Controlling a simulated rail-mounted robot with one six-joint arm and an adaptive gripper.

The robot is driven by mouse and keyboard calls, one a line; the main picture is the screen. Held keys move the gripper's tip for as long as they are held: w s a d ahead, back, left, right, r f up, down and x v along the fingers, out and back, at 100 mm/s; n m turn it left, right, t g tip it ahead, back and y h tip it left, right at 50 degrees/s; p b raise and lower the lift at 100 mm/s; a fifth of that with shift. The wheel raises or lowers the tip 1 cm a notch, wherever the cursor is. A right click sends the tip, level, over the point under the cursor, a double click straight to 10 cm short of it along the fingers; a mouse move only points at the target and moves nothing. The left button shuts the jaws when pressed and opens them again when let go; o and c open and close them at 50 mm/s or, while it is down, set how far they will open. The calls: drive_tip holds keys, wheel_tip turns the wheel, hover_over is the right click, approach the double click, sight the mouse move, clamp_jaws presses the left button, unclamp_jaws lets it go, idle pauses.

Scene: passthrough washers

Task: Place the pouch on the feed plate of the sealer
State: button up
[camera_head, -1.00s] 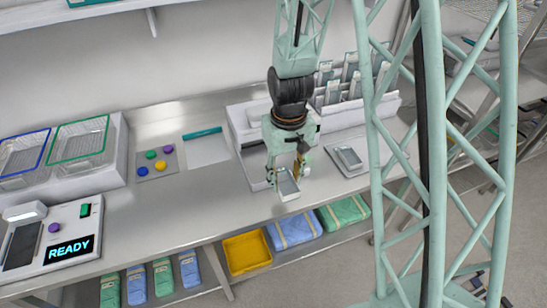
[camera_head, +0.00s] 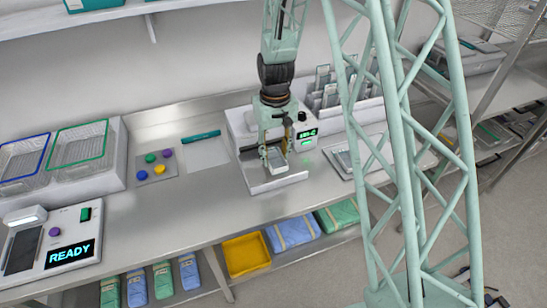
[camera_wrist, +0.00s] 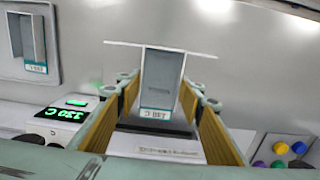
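The pouch (camera_head: 276,160) is a small grey-windowed packet with pale edges. My gripper (camera_head: 275,146) holds it between its fingers, above the feed plate (camera_head: 272,185) at the front of the white sealer (camera_head: 240,125). In the wrist view the pouch (camera_wrist: 162,82) sits between the fingertips, with its teal-edged label toward me. The yellow-padded fingers of my gripper (camera_wrist: 165,95) flank it. The sealer's green display (camera_head: 307,134) shows right of my gripper; in the wrist view the display (camera_wrist: 65,114) is at the left. I cannot tell whether the pouch touches the plate.
Another pouch (camera_head: 342,159) lies on a tray right of the sealer, near a rack of pouches (camera_head: 325,85). Colored buttons (camera_head: 155,165), wire baskets (camera_head: 75,145) and a device reading READY (camera_head: 70,254) stand left. A yellow bin (camera_head: 246,254) is below.

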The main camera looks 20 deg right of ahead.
sight(274, 152)
drive_tip(key=shift+w, duration=0.7)
drive_tip(key=shift+w, duration=0.25)
drive_tip(key=shift+w+d+f, duration=0.1)
drive_tip(key=shift+w+f, duration=0.05)
drive_tip(key=shift+f, duration=1.7)
drive_tip(key=shift+f, duration=0.15)
drive_tip(key=o, duration=0.6)
drive_tip(key=shift+r, duration=0.25)
